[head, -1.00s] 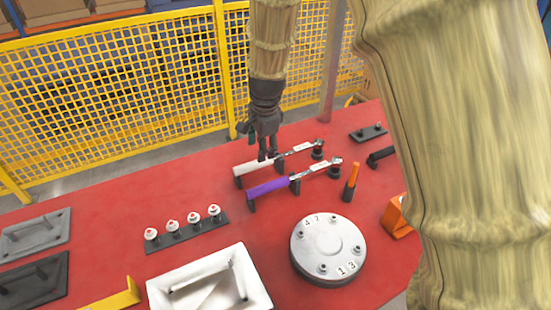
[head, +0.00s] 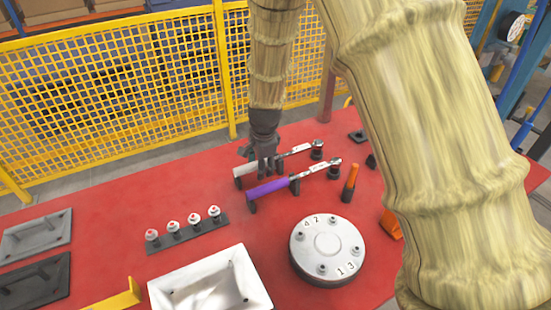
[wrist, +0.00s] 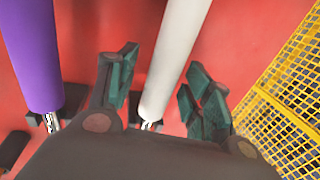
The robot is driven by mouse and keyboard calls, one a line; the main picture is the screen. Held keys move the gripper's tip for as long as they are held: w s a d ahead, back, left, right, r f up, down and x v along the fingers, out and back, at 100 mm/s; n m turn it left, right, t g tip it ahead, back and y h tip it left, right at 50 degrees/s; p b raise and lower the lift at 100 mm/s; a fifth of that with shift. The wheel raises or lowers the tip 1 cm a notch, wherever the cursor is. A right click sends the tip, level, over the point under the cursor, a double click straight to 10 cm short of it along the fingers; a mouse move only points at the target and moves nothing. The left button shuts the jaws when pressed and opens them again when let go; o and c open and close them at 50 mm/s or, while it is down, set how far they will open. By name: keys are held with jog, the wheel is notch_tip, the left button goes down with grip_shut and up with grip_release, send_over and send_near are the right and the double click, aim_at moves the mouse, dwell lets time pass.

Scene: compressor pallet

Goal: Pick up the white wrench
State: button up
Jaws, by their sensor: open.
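The white wrench (head: 302,149) lies on black supports on the red table, its handle at the left and its metal head at the right. In the wrist view its white handle (wrist: 173,55) runs between the two fingers. My gripper (head: 262,172) is open over the handle, with a finger on each side of it; the wrist view shows the fingers apart (wrist: 158,92). The fingers hide part of the handle in the head view. I cannot tell whether they touch it.
A purple wrench (head: 268,190) lies parallel, close in front; its handle also shows in the wrist view (wrist: 32,50). A round grey flange (head: 327,243), an orange-handled tool (head: 351,180), a white tray (head: 260,290) and a row of red-topped fittings (head: 173,227) share the table. A yellow mesh fence (head: 110,100) stands behind.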

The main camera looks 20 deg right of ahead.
grip_shut()
dwell(0.3)
